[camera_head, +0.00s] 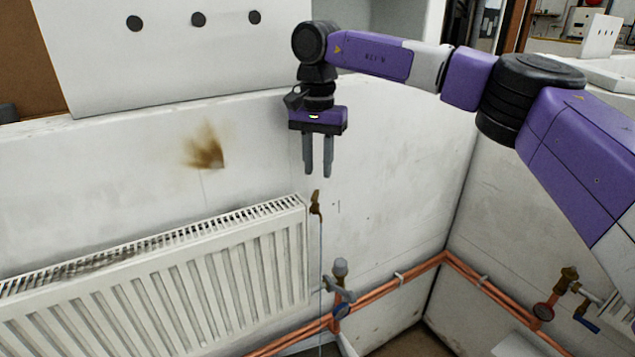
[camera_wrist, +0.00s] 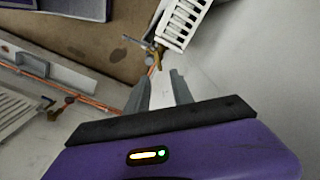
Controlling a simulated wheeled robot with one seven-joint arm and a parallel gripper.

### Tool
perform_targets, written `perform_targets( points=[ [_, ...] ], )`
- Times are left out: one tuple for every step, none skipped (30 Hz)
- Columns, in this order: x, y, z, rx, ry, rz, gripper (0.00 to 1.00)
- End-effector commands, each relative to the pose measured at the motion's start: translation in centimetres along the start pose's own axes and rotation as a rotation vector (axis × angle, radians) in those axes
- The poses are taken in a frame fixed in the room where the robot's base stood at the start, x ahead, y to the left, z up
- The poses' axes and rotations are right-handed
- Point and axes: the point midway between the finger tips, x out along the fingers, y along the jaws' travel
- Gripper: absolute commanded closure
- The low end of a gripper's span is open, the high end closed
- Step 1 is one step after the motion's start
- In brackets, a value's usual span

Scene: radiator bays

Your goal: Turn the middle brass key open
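A small brass key (camera_head: 315,203) sits at the top right corner of a white radiator (camera_head: 190,280). My gripper (camera_head: 318,172) points down just above this key, with its two grey fingers apart and nothing between them. In the wrist view, my gripper (camera_wrist: 157,88) has its fingers spread, and a small brass piece (camera_wrist: 157,56) shows beyond them beside the radiator end (camera_wrist: 187,20). This looks like the same key, apart from the fingers. Which way the key is turned is too small to tell.
A thin line hangs below the key. A grey-capped valve (camera_head: 340,275) stands at the radiator's lower right. Copper pipes (camera_head: 395,285) run along the wall into the corner. Another brass valve (camera_head: 568,277) is on the right wall.

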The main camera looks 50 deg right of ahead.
Motion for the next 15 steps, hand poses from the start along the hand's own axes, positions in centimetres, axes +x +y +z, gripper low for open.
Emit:
perform_targets(
  points=[
    [0.8,0.0,0.1,-0.001,-0.003,0.001,0.72],
    [1.2,0.0,0.1,-0.001,-0.002,0.002,0.72],
    [1.9,0.0,0.1,-0.001,-0.003,0.001,0.72],
    [2.3,0.0,0.1,-0.001,-0.004,0.0,0.72],
    [2.7,0.0,0.1,-0.001,-0.003,0.0,0.72],
    [3.2,0.0,0.1,-0.001,-0.002,0.0,0.72],
    [3.6,0.0,0.1,-0.001,-0.002,0.001,0.72],
    [3.9,0.0,0.1,-0.001,-0.003,0.001,0.72],
    [4.3,0.0,0.1,-0.001,-0.002,0.0,0.72],
    [4.5,-0.1,0.1,-0.001,-0.002,0.0,0.72],
    [4.7,-0.1,0.1,-0.001,-0.002,-0.001,0.72],
    [4.9,-0.1,0.1,-0.001,-0.001,-0.001,0.72],
    [5.0,-0.1,0.1,-0.001,-0.001,-0.001,0.72],
    [5.1,-0.1,0.1,-0.001,-0.001,-0.001,0.72],
    [5.2,-0.1,0.1,0.0,-0.001,-0.001,0.72]
  ],
)
